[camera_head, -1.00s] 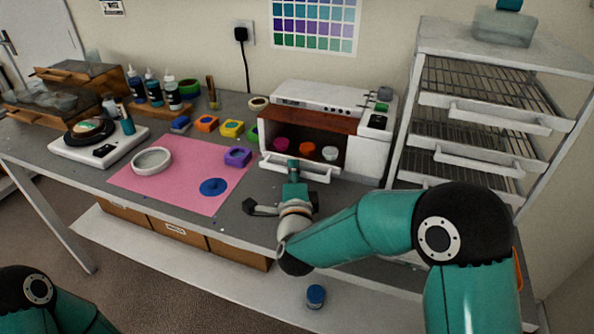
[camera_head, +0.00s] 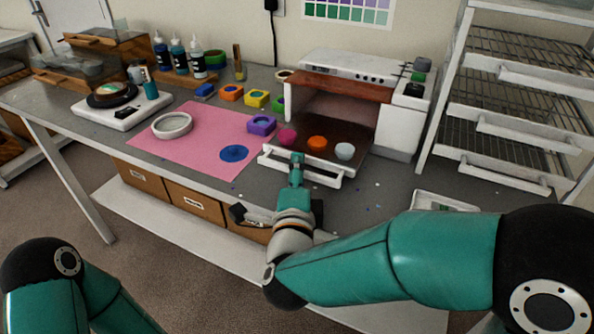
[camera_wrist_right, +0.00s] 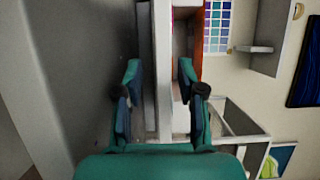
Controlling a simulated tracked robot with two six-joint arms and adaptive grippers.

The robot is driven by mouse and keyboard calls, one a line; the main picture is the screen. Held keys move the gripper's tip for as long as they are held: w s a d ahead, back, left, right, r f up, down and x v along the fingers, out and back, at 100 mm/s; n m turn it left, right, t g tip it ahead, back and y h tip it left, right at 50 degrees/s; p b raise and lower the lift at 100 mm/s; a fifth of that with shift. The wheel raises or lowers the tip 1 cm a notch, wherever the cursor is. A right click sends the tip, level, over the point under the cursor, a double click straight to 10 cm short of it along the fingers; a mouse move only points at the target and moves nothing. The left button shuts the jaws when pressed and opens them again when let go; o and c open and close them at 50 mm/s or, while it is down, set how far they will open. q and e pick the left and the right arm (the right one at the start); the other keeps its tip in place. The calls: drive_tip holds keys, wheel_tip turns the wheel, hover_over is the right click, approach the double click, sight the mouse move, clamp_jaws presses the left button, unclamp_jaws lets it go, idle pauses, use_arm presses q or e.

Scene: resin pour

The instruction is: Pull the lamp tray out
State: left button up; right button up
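The lamp tray (camera_head: 318,181) stands partly out of the white lamp box (camera_head: 402,124) on the grey bench, its white front bar facing me. Pink (camera_head: 287,136), orange (camera_head: 317,142) and pale (camera_head: 345,151) round pieces sit on its dark surface. My right gripper (camera_head: 297,160) is at the left part of the front bar. My left gripper is out of view; only part of that arm shows at bottom left.
A pink mat (camera_head: 190,143) with a white ring (camera_head: 171,126) and a blue disc lies left of the tray. Coloured moulds stand behind it. A wire-shelf rack (camera_head: 500,125) stands at right. A small white tray (camera_head: 445,201) lies at the bench's right front.

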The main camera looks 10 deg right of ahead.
drive_tip(key=shift+r, duration=0.1)
drive_tip(key=s+a, duration=0.1)
drive_tip(key=s, duration=0.6)
drive_tip(key=shift+s, duration=0.2)
idle(0.4)
